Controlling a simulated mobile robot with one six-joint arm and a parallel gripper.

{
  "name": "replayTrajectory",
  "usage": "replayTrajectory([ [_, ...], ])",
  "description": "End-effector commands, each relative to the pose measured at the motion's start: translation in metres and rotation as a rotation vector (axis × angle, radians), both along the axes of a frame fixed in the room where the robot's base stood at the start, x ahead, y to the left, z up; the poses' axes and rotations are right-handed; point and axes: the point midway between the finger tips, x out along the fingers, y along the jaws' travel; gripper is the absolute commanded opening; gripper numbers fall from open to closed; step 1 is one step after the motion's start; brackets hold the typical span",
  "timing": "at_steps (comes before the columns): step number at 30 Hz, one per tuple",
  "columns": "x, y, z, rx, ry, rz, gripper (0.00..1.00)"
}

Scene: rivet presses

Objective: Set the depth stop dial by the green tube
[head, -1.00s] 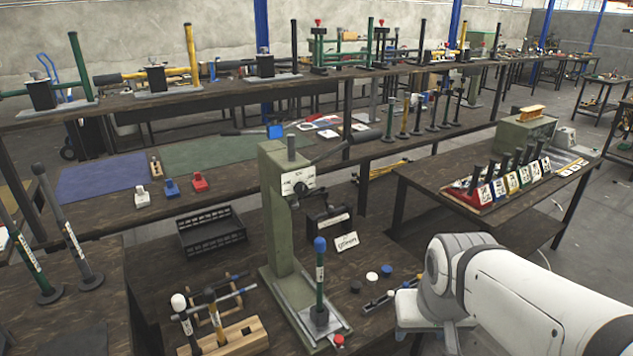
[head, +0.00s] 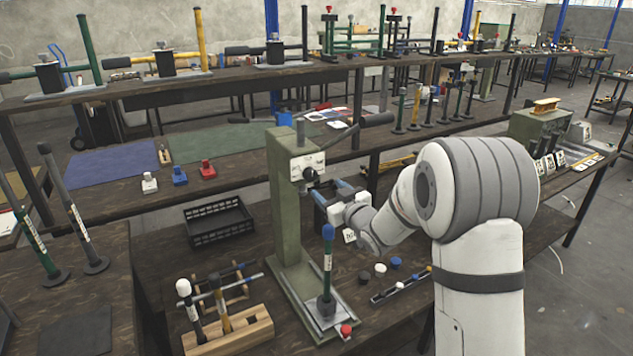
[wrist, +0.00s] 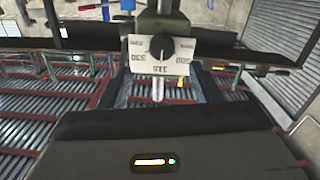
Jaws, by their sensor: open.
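The depth stop dial is a black knob (head: 309,174) on a white marked plate (head: 306,164), on the head of the green press (head: 287,210). The knob (wrist: 158,50) also shows in the wrist view, centred ahead of my gripper; its pointer direction is too small to tell. My gripper (head: 324,190) is open and empty. Its blue fingers point at the knob from the right, a short way off. In the wrist view my gripper (wrist: 161,84) has its fingers apart, below and either side of the plate. The green tube (head: 327,268), blue-capped and labelled, stands upright on the press base.
A tool rack (head: 228,330) stands left of the press base, and a black crate (head: 219,222) behind it. Small caps (head: 380,268) lie to the right. A grey press lever (head: 375,120) extends right above my gripper.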

Motion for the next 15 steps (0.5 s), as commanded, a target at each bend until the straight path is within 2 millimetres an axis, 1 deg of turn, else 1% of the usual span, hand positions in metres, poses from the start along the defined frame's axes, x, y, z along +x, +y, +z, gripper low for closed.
replayTrajectory([
  [4,0.011,0.011,0.001,0.007,-0.011,0.012,0.58],
  [12,0.047,0.035,0.001,0.006,-0.010,0.011,0.58],
  [15,0.056,0.041,0.001,0.006,-0.010,0.010,0.58],
])
